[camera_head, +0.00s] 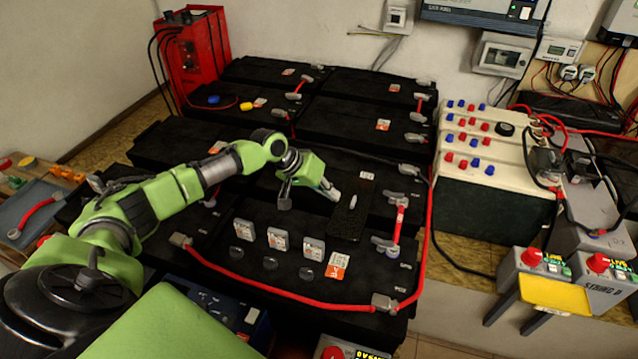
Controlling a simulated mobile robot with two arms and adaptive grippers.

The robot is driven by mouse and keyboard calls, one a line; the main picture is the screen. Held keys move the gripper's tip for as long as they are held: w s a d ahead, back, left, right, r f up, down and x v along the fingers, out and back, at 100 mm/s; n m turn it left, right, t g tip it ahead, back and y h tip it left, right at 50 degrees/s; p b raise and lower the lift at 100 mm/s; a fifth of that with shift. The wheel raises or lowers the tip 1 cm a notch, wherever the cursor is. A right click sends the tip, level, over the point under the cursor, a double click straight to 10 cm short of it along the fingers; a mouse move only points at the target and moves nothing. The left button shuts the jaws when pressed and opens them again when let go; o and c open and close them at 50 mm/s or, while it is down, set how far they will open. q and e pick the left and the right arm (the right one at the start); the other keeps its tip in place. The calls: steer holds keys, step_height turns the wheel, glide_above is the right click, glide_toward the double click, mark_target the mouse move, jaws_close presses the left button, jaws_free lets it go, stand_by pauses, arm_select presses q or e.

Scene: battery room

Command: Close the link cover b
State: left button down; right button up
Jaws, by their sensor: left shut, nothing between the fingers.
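A dark flat plate (346,222) with a small pale, handle-like part on it lies among the front black batteries; I cannot tell for certain whether it is link cover b, nor its exact tilt. My left gripper (331,190) is shut and empty, just left of and above the plate in the picture. I cannot tell whether it touches the plate. To the right, a red link (401,217) runs between grey terminal pieces (384,243) on the battery top. My right gripper is out of view.
A long red cable (270,289) crosses the front battery. A cream box with red and blue terminals (477,142) stands at right. A yellow plate (556,296) sits by grey boxes with red knobs (598,262). A red unit (193,52) stands at back left.

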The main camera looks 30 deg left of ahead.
mark_target(342, 204)
arm_select(q)
steer(key=shift+w+d+r, duration=0.15)
steer(key=shift+d, duration=0.4)
steer(key=shift+w+d+r, duration=0.1)
steer(key=shift+d+r, duration=0.05)
steer(key=shift+d, duration=0.4)
steer(key=shift+d+p, duration=0.25)
steer(key=shift+p, duration=0.05)
steer(key=shift+w+d+f, duration=0.1)
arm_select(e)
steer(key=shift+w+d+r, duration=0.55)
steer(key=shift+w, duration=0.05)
arm_select(q)
steer(key=shift+d, duration=0.1)
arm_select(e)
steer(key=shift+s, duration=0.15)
arm_select(q)
steer(key=w+d+p, duration=0.2)
steer(key=d+p, duration=0.2)
steer(key=d, duration=0.7)
steer(key=shift+w, duration=0.4)
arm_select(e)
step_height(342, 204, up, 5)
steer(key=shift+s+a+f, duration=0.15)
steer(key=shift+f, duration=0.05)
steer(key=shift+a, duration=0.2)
arm_select(q)
steer(key=shift+p, duration=0.4)
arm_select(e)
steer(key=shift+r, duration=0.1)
